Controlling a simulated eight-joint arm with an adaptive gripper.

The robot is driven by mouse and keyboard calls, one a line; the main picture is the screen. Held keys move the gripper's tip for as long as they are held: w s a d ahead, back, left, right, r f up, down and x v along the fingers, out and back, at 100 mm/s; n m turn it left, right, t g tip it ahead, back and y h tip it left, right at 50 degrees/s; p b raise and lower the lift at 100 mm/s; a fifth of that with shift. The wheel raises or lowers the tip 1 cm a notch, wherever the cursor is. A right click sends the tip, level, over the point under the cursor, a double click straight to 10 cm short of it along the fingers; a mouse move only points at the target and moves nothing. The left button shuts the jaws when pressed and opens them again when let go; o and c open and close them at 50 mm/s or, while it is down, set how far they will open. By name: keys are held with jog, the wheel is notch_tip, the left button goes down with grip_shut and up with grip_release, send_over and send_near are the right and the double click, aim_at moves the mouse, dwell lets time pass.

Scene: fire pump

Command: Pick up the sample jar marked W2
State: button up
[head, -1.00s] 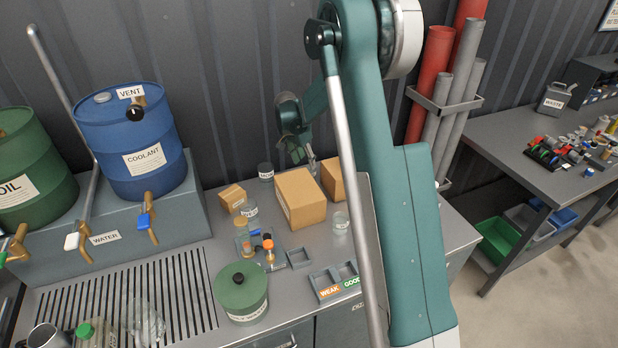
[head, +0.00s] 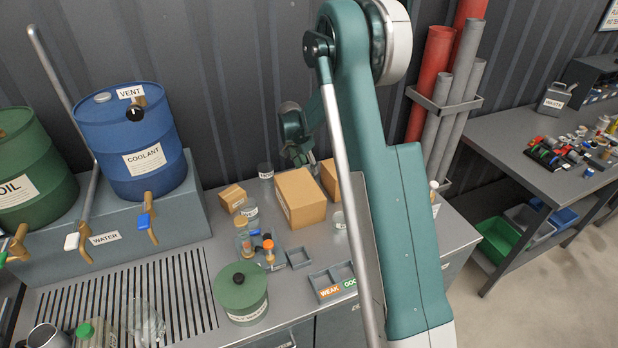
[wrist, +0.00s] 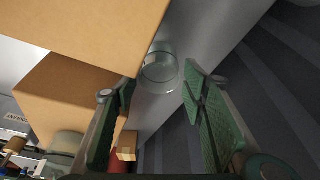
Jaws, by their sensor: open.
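No W2 marking is readable. In the wrist view an open clear glass jar (wrist: 160,72) stands on the bench between the cardboard boxes and the dark wall. My gripper (wrist: 157,80) is open, its green fingers spread to either side of the jar in the picture; contact is not visible. In the head view a grey-looking jar (head: 266,171) stands behind the boxes near the wall, probably the same one. Other clear jars are a labelled one (head: 251,212) left of the large box and one (head: 339,219) right of it, partly behind my arm. In the head view the fingers are mostly hidden.
A large cardboard box (head: 300,199), another box (head: 328,178) and a small box (head: 232,197) crowd the jars. Sorting trays marked WEAK and GOOD (head: 332,284) and a green lidded pot (head: 241,292) stand in front. The corrugated wall (head: 240,90) is close behind.

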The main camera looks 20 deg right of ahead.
jog(key=shift+x, duration=1.7)
jog(key=c, duration=0.7)
